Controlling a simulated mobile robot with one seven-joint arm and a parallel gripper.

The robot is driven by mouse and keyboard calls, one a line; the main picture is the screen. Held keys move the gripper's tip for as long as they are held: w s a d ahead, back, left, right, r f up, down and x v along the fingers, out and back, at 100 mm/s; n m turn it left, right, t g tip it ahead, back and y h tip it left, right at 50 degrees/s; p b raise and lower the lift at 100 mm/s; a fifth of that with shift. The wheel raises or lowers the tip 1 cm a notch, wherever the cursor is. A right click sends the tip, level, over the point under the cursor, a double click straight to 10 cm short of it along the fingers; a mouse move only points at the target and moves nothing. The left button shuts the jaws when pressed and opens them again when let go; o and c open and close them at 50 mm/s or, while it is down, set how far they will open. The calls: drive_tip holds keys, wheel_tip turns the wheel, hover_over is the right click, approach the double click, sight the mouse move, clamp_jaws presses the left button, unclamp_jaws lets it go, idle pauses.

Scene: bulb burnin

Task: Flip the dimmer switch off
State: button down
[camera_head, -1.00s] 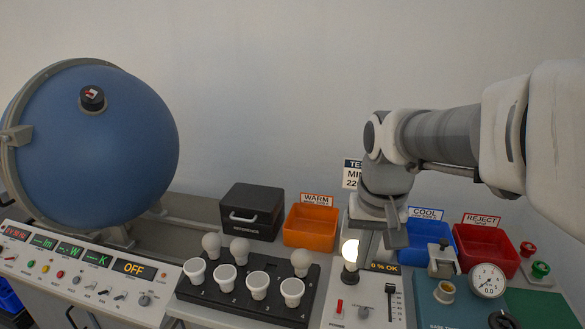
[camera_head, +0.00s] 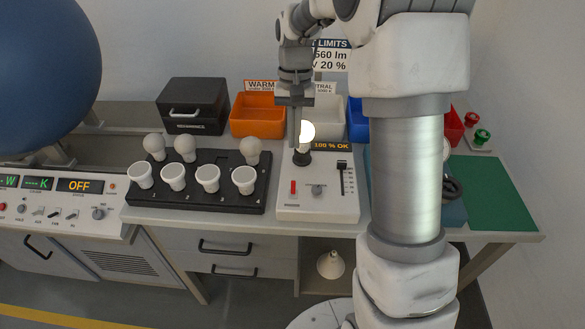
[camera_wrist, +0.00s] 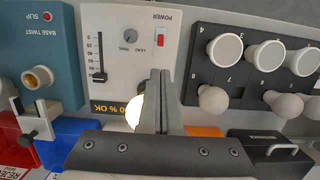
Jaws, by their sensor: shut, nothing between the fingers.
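The white dimmer box (camera_head: 318,207) stands on the bench with a lit bulb (camera_head: 307,132) in its socket and a display (camera_head: 331,146) ending in "% OK". A red switch (camera_head: 293,187), labelled POWER in the wrist view (camera_wrist: 160,38), sits on its top at the front left. A black slider (camera_head: 342,165) has its cap at the far end of its slot. My gripper (camera_head: 294,143) points down, shut and empty, just left of the bulb and behind the red switch, apart from it. In the wrist view my fingers (camera_wrist: 160,74) partly cover the bulb (camera_wrist: 136,112).
A black rack (camera_head: 197,200) with several white bulbs and sockets is left of the box. Orange (camera_head: 258,118) and white (camera_head: 318,112) bins and a black case (camera_head: 193,107) stand behind. A blue station (camera_wrist: 45,60) is beside the box. My arm hides part of the right side.

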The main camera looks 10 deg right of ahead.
sight(293, 182)
drive_tip(key=f, duration=0.3)
drive_tip(key=s+f+b, duration=0.1)
drive_tip(key=f, duration=0.2)
drive_tip(key=f+b, duration=0.1)
drive_tip(key=f, duration=0.2)
drive_tip(key=shift+s+a+f, duration=0.3)
drive_tip(key=shift+s+f, duration=0.05)
drive_tip(key=shift+s, duration=0.05)
